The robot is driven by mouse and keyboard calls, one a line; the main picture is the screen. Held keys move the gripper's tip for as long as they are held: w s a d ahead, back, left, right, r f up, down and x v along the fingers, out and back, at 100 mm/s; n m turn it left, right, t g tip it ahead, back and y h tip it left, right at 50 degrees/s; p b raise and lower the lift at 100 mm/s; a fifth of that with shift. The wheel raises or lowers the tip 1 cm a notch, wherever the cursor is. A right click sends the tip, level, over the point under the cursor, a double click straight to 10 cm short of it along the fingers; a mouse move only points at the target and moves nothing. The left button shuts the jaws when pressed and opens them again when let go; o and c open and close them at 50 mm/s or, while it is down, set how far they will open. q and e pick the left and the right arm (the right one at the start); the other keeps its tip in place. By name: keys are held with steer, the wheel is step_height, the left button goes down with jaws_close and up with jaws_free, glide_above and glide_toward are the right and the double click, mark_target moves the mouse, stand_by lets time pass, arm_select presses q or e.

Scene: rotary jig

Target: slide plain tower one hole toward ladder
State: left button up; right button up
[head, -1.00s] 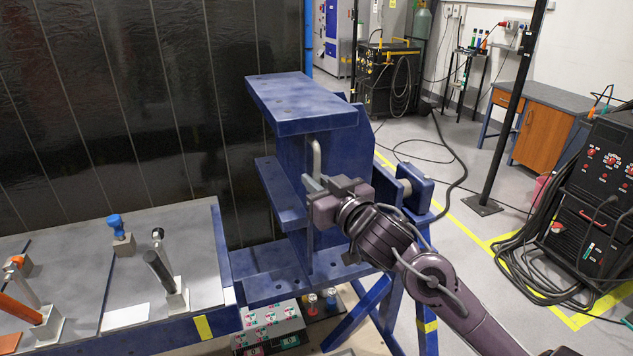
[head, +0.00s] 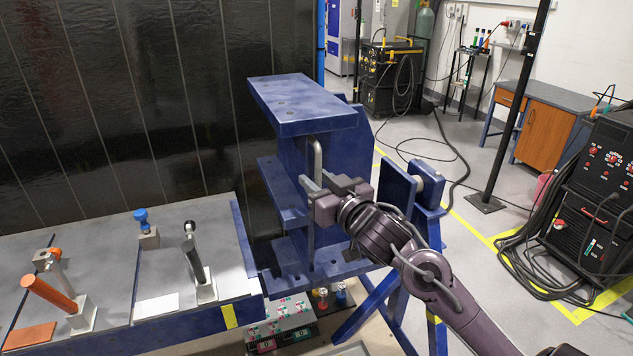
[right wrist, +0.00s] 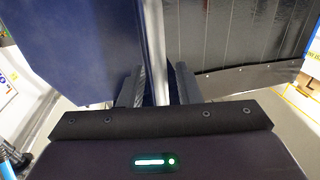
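The blue plain tower (head: 305,104) stands upright in the middle of the head view, with a flat top plate and a side shelf. A grey bent-rod handle (head: 318,156) runs down its near face. My right gripper (head: 317,184) has one finger on each side of the handle and looks shut on it. In the right wrist view the handle (right wrist: 155,50) passes between the two close-set fingers (right wrist: 158,88), with the blue tower face at left. I cannot make out a ladder for certain. My left gripper is out of view.
A grey-topped table (head: 100,235) with orange, blue and black-handled clamps stands at left, close to the tower's foot. A blue end block (head: 426,178) stands right of the tower. A black panelled wall (head: 130,110) is behind.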

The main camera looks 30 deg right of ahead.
steer(key=shift+s+a, duration=0.1)
steer(key=shift+a, duration=0.05)
steer(key=shift+s+f, duration=0.1)
steer(key=shift+s, duration=0.2)
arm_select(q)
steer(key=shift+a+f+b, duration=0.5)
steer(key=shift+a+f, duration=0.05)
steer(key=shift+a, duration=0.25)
arm_select(e)
steer(key=s, duration=0.7)
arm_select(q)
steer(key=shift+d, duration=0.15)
